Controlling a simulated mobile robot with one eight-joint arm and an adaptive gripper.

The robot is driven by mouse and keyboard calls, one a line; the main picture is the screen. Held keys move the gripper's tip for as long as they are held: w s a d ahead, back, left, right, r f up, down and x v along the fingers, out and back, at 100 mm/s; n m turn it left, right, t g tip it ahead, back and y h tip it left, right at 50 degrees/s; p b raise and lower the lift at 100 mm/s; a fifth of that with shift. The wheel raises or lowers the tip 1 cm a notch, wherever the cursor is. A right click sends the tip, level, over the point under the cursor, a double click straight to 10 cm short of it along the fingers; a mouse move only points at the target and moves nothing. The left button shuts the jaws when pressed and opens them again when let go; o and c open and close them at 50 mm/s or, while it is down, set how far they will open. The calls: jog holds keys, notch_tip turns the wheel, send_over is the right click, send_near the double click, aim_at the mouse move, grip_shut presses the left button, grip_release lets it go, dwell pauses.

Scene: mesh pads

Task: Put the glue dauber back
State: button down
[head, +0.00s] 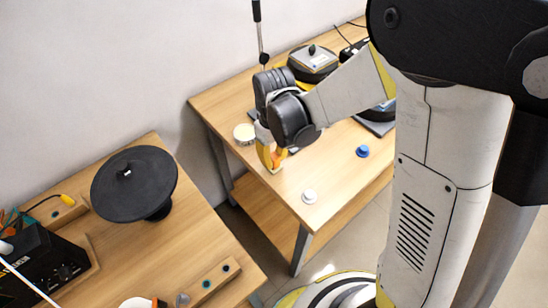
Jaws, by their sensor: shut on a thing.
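My gripper (271,164) is at the front left part of the far wooden table, pointing down. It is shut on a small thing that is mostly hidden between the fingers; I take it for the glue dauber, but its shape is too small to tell. A round cream-coloured tin or jar (244,134) stands on the table just left of the gripper, apart from the fingers. I cannot tell whether the held thing touches the table.
The far table (330,175) also bears a white knob-like piece (309,196), a blue one (362,151) and dark devices (313,59) at the back. The nearer table (185,235) holds a black round disc (134,184) and a black box (45,262). A floor gap separates the tables.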

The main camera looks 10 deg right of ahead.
aim_at(274, 156)
jog(key=c, duration=1.3)
grip_release()
jog(key=shift+f, duration=0.1)
notch_tip(274, 156, up, 13)
jog(key=p, duration=0.5)
jog(key=shift+s+d+r+m+t, duration=1.2)
jog(key=shift+s+d+r, duration=0.55)
jog(key=shift+d, duration=0.5)
jog(key=shift+s+d+r+m+t, duration=1.15)
jog(key=shift+s+d+r, duration=0.5)
jog(key=shift+d, duration=0.6)
jog(key=shift+s+d+r+m+t, duration=1.15)
jog(key=shift+s+d+r, duration=0.35)
jog(key=shift+s+d, duration=0.6)
jog(key=shift+w+d, duration=0.15)
